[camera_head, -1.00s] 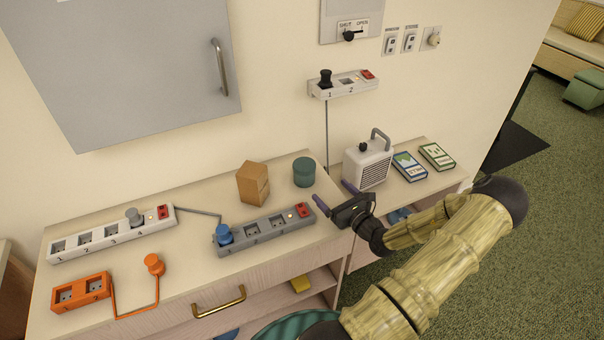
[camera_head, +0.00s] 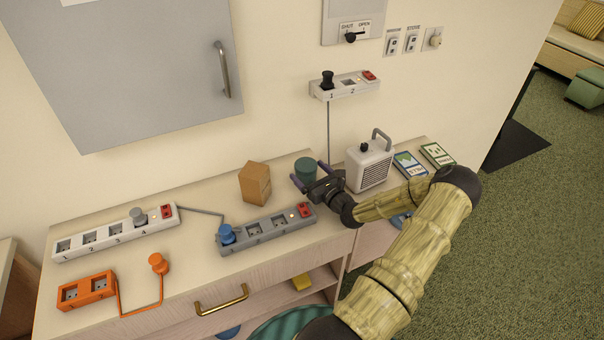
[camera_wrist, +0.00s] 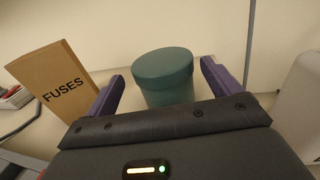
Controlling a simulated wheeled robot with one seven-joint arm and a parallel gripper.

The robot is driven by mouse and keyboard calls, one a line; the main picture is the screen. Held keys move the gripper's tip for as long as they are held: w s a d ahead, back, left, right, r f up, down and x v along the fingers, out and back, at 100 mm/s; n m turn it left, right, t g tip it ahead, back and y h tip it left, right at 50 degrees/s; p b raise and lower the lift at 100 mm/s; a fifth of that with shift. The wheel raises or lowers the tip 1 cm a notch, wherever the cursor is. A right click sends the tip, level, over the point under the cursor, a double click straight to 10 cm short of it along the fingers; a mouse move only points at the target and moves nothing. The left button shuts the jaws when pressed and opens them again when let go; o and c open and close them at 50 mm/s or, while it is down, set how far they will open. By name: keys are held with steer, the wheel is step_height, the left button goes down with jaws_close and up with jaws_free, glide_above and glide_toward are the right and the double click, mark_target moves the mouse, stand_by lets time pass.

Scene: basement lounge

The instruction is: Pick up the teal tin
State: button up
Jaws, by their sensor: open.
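The teal tin (camera_head: 305,168) is a round, lidded tin standing upright on the wooden cabinet top near the wall. In the wrist view the tin (camera_wrist: 163,76) lies ahead of my gripper, between the lines of its two fingers. My gripper (camera_head: 308,174) is open and empty, just in front of the tin in the head view, where it hides the tin's lower part. In the wrist view the purple fingers of my gripper (camera_wrist: 160,84) show on either side of the tin, with gaps between. The tin's base is hidden behind the gripper body there.
A cardboard fuse box (camera_head: 255,183) stands left of the tin. A grey power strip (camera_head: 266,229) with a blue plug lies in front. A white heater (camera_head: 369,166) stands to the right. A white strip (camera_head: 115,231) and an orange socket block (camera_head: 86,290) lie further left.

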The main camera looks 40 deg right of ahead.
mark_target(300, 160)
steer(key=shift+w+d+r, duration=0.1)
steer(key=shift+w+d, duration=0.1)
steer(key=shift+w, duration=0.1)
steer(key=w+p, duration=0.1)
steer(key=w, duration=0.2)
steer(key=shift+w+d+r, duration=0.1)
steer(key=shift+w+d, duration=0.1)
steer(key=shift+w, duration=0.4)
steer(key=shift+a, duration=0.1)
steer(key=c, duration=1.2)
step_height(300, 160, up, 10)
steer(key=shift+b, duration=0.35)
